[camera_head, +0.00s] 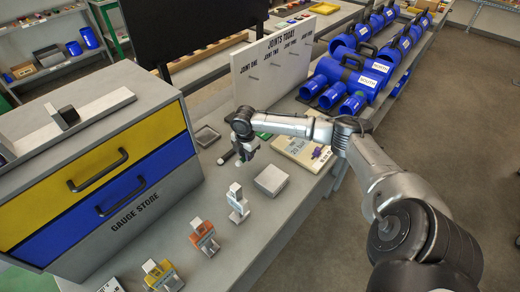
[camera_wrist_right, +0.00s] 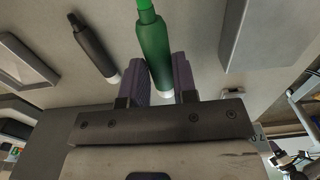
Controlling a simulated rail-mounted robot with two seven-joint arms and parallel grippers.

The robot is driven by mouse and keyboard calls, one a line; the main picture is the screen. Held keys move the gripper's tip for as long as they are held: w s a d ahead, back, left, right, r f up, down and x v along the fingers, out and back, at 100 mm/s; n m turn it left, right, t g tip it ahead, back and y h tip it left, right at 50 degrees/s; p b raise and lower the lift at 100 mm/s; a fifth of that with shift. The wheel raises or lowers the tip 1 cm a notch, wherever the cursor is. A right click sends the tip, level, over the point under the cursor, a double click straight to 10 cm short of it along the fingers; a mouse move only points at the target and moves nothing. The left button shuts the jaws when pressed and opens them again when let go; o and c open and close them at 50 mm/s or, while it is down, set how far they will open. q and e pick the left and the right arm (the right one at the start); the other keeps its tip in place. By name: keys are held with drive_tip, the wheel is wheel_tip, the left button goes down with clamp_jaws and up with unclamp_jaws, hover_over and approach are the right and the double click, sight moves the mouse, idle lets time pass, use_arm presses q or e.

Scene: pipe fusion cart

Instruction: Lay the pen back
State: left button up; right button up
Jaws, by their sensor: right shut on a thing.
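A green pen (camera_wrist_right: 153,48) is between the two fingers of my right gripper (camera_wrist_right: 162,82) in the wrist view, its narrow green tip pointing up in the picture. In the head view my right gripper (camera_head: 244,148) is low over the grey bench top, in front of the white board, and a bit of green (camera_head: 263,135) shows beside it. A black pen (camera_head: 227,156) lies on the bench just left of the gripper; it also shows in the wrist view (camera_wrist_right: 92,46). Whether the green pen touches the bench I cannot tell. My left gripper is not in view.
A shallow grey tray (camera_head: 206,136) lies left of the gripper. The white "JOINTS TODAY" board (camera_head: 272,68) stands behind. A grey block (camera_head: 271,180) and a white clamp-like piece (camera_head: 237,200) are in front. The gauge drawer cabinet (camera_head: 110,170) is at left.

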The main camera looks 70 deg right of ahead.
sight(241, 161)
drive_tip(key=shift+w+a+f, duration=0.25)
drive_tip(key=shift+w+f, duration=0.2)
drive_tip(key=shift+w, duration=0.15)
drive_tip(key=shift+w+a+f, duration=0.25)
drive_tip(key=shift+w+f, duration=0.2)
drive_tip(key=shift+w, duration=0.1)
wheel_tip(241, 161, down, 2)
drive_tip(key=shift+s+f, duration=0.1)
drive_tip(key=shift+f, duration=0.5)
drive_tip(key=shift+d, duration=0.1)
drive_tip(key=o, duration=0.9)
